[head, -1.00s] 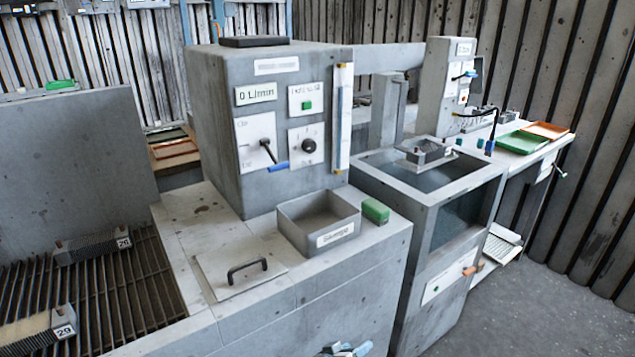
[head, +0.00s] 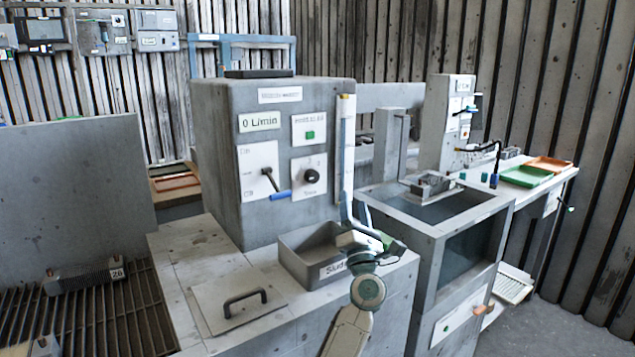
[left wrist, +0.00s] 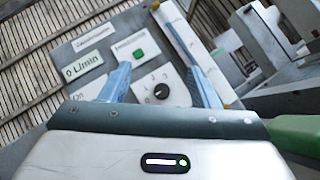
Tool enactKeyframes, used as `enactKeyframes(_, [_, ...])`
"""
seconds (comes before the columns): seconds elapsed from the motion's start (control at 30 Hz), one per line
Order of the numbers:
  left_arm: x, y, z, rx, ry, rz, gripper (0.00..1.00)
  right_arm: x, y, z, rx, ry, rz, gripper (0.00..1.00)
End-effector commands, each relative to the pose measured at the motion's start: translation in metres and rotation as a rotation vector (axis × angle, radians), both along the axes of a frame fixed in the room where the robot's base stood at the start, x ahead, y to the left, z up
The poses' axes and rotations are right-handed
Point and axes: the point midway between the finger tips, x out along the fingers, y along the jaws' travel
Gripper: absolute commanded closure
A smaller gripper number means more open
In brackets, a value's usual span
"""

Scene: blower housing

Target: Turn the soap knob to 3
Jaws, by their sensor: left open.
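The soap knob (head: 312,174) is a small round black knob on a white plate on the front of the grey control box (head: 225,200). The left wrist view shows the knob (left wrist: 161,91) with small numbers around it, one reading 3; I cannot clearly tell where it points. My left gripper (head: 362,222) is in front of the box, right of and below the knob in the head view. In the left wrist view its blue fingers (left wrist: 160,80) are apart and empty, with the knob seen between them at a distance. My right gripper is not in view.
Left of the knob is a lever with a blue handle (head: 280,195); above it are a 0 L/min display (head: 259,121) and a green button (head: 310,135). A vertical tube (head: 346,130) runs along the box's right edge. A grey bin (head: 290,262) stands below, partly behind my gripper.

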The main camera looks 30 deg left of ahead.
Motion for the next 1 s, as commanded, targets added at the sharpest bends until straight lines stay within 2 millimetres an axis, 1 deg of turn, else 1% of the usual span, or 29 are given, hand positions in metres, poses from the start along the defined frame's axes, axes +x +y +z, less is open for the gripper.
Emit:
enactKeyframes(0.03, [0.009,0.014,0.012,-0.137,-0.058,0.024,0.44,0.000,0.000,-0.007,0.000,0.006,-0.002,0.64])
enactKeyframes(0.1, [0.019,0.032,0.019,-0.327,-0.121,0.060,0.44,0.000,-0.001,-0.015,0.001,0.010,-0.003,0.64])
enactKeyframes(0.2, [0.031,0.049,0.022,-0.572,-0.190,0.112,0.44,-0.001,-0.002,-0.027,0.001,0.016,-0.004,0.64])
enactKeyframes(0.3, [0.039,0.055,0.020,-0.755,-0.226,0.157,0.44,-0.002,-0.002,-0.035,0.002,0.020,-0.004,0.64])
enactKeyframes(0.4, [0.044,0.057,0.019,-0.869,-0.245,0.189,0.44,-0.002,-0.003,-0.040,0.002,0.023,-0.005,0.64])
enactKeyframes(0.53, [0.047,0.059,0.017,-0.932,-0.252,0.210,0.44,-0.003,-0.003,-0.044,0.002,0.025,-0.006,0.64])
enactKeyframes(0.63, [0.051,0.069,0.017,-0.937,-0.252,0.214,0.44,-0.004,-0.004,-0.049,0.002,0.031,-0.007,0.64])
enactKeyframes(1.0, [0.076,0.132,0.018,-0.933,-0.251,0.215,0.44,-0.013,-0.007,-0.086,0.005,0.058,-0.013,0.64])
